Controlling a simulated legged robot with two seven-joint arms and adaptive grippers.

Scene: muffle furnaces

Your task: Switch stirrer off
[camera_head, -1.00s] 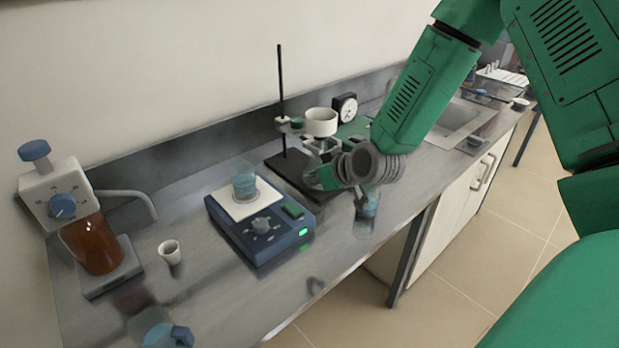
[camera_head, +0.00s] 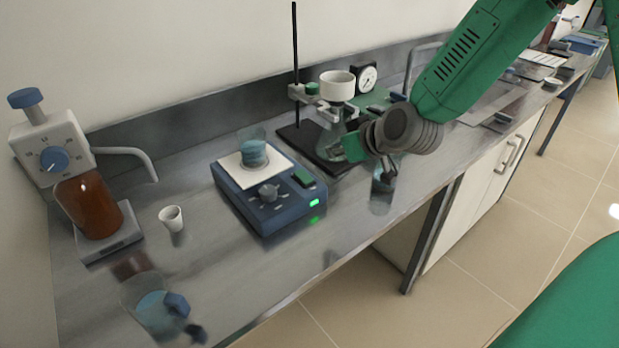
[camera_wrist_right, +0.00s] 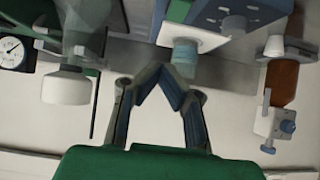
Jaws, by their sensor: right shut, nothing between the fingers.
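The stirrer (camera_wrist_right: 235,14) is at the top there, partly cut off. My left gripper does not show.
Behind are a stand rod (camera_head: 295,65), a white funnel (camera_head: 337,85) and a dial (camera_head: 367,78).

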